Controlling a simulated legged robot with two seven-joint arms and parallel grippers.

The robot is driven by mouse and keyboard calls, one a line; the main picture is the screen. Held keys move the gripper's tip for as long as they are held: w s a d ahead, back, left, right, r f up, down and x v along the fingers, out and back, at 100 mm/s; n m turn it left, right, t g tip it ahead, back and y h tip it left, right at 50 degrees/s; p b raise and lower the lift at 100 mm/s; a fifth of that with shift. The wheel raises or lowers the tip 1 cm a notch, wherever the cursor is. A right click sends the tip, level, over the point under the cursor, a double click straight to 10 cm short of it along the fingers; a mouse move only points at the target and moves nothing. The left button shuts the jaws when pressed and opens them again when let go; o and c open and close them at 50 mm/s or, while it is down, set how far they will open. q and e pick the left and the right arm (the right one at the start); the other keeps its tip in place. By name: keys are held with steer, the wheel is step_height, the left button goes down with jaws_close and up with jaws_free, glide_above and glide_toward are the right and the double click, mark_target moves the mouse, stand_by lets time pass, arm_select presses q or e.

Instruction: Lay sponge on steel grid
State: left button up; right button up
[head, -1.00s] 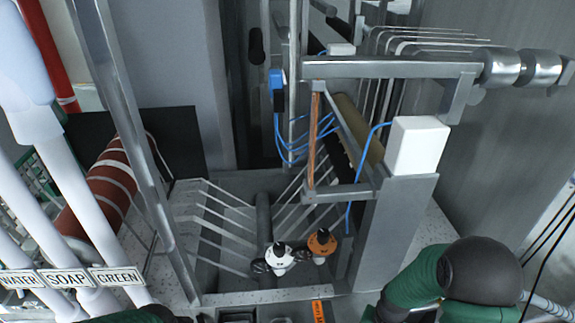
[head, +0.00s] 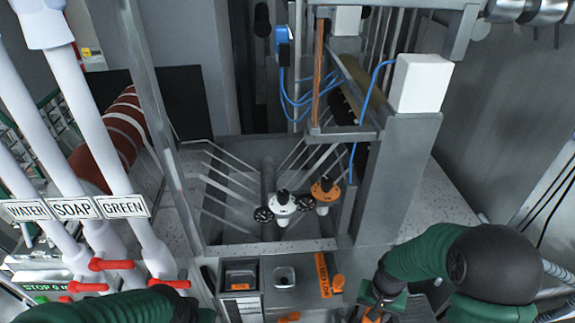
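I cannot make out a sponge or a steel grid for certain in the head view. A dark square tray (head: 240,275) and a small metal cup (head: 285,277) sit on the grey bench at the bottom centre. My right arm comes in from the lower right. Its gripper (head: 376,308) is at the bottom edge, right of the tray and cup, and mostly cut off. Something orange shows there, but whether it is held is unclear. My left arm shows green at the bottom left, and its gripper is out of the frame.
Beyond the bench is a grey basin with thin slanted straps, a white valve (head: 283,205) and an orange valve (head: 325,191). A steel post with a white box (head: 420,83) stands at right.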

steer(key=a+f+n+b, duration=0.3)
steer(key=f+b, duration=0.4)
steer(key=b, duration=0.6)
steer(key=shift+n, duration=0.7)
steer(key=shift+s, duration=0.1)
